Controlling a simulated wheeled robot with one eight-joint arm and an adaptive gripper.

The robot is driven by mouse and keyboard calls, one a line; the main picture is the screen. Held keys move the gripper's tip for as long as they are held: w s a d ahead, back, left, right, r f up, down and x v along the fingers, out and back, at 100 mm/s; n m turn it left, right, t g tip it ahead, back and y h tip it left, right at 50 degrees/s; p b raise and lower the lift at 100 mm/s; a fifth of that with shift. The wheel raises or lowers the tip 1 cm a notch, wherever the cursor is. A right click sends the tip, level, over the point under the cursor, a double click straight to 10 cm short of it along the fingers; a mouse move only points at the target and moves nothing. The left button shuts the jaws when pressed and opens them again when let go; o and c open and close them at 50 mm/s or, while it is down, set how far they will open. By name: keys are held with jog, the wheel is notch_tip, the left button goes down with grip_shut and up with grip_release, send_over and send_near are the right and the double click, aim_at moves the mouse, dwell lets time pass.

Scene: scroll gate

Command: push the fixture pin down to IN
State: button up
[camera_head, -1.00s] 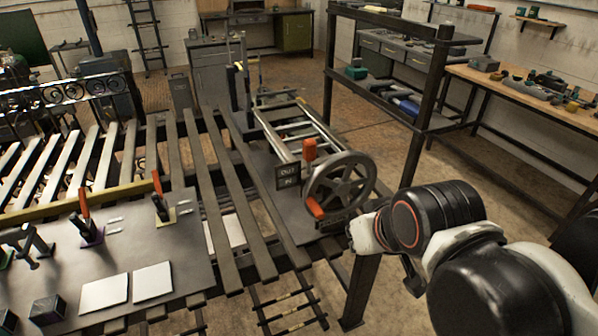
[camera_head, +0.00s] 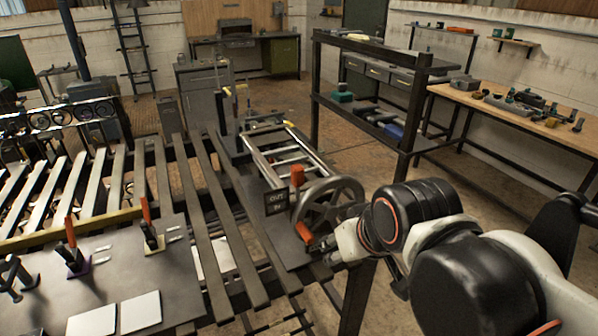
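The fixture pin appears to be the upright orange-topped piece (camera_head: 297,175) beside the handwheel (camera_head: 330,204). A dark sign (camera_head: 276,201) to its left reads OUT above, with a smaller word below that looks like IN. The pin's lower part is hidden behind the sign and wheel. A second orange handle (camera_head: 304,232) is at the wheel's lower left.
The wheel and a rail frame (camera_head: 282,150) stand on a dark plate over the slatted bench (camera_head: 205,185). Orange-handled clamps (camera_head: 147,222) stand on the plate at left. A shelf rack (camera_head: 365,110) and wooden workbench (camera_head: 500,98) stand behind. Floor is open between them.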

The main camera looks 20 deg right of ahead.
jog(key=w+r+n+g+p, duration=0.1)
jog(key=w+r+p, duration=0.5)
jog(key=w+r, duration=0.45)
jog(key=g+p, duration=0.1)
jog(key=p, duration=0.3)
send_near(299, 168)
jog(key=shift+n+y, duration=0.3)
jog(key=shift+n, duration=0.1)
jog(key=b+x, duration=0.1)
jog(key=x, duration=0.3)
jog(key=b+x, duration=0.1)
jog(key=x, duration=0.2)
jog(key=b+x, duration=0.1)
jog(key=x, duration=0.3)
jog(key=shift+w+d+f, duration=0.2)
jog(key=shift+d+f, duration=0.05)
jog(key=shift+f, duration=0.05)
